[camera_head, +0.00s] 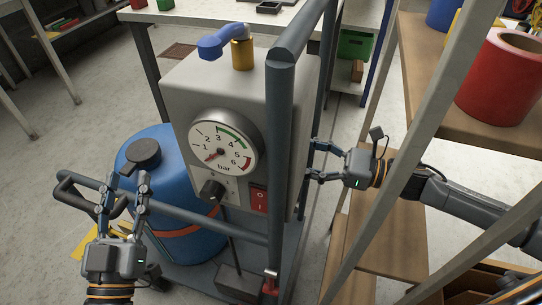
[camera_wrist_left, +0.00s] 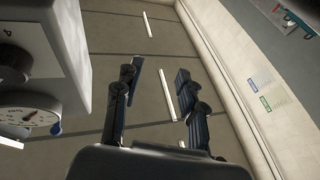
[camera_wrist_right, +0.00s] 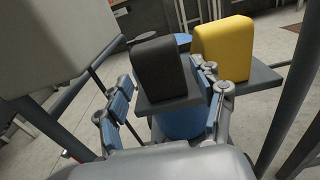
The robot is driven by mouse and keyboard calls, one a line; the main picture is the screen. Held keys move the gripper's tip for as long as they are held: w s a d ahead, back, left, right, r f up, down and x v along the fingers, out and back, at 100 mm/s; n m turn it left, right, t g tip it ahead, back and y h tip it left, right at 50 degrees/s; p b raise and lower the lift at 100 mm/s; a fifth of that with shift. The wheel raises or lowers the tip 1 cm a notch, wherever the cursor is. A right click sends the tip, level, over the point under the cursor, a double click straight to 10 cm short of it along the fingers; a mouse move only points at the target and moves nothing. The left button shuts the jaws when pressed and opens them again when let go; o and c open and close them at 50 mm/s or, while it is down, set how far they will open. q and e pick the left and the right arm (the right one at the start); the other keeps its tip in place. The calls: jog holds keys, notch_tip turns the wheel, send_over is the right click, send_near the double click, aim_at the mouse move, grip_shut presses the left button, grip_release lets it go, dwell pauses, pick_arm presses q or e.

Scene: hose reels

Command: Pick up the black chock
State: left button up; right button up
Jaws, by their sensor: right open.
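The black chock (camera_wrist_right: 158,70) is a dark, round-topped block. In the right wrist view it stands upright on a grey shelf (camera_wrist_right: 170,100) beside a yellow chock (camera_wrist_right: 222,48). My right gripper (camera_wrist_right: 168,98) is open, with the chock ahead between the lines of its fingers; I cannot tell whether they touch. In the head view the right gripper (camera_head: 312,160) is beside the right side of the grey gauge box (camera_head: 185,85), and the chock is hidden. My left gripper (camera_head: 124,182) is open and empty in front of the blue tank (camera_head: 180,165); its fingers also show in the left wrist view (camera_wrist_left: 157,78).
A dark upright post and rail (camera_head: 280,130) of the cart stand close to both grippers. A wooden shelf rack (camera_head: 400,125) with slanted metal posts and a red roll (camera_head: 503,78) is at the right. Bare floor (camera_head: 60,150) lies at the left.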

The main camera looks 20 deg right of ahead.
jog(key=shift+x, duration=1.6)
jog(key=x, duration=0.4)
jog(key=shift+r, duration=0.15)
jog(key=shift+w+a, duration=0.25)
jog(key=shift+a, duration=0.3)
pick_arm(q)
jog(key=shift+s+r+t+h, duration=0.2)
jog(key=shift+r+t, duration=0.1)
jog(key=shift+r, duration=0.25)
jog(key=shift+s+r+t+h, duration=0.1)
jog(key=shift+s+r+t, duration=0.15)
jog(key=shift+r, duration=0.25)
pick_arm(e)
jog(key=c, duration=1.3)
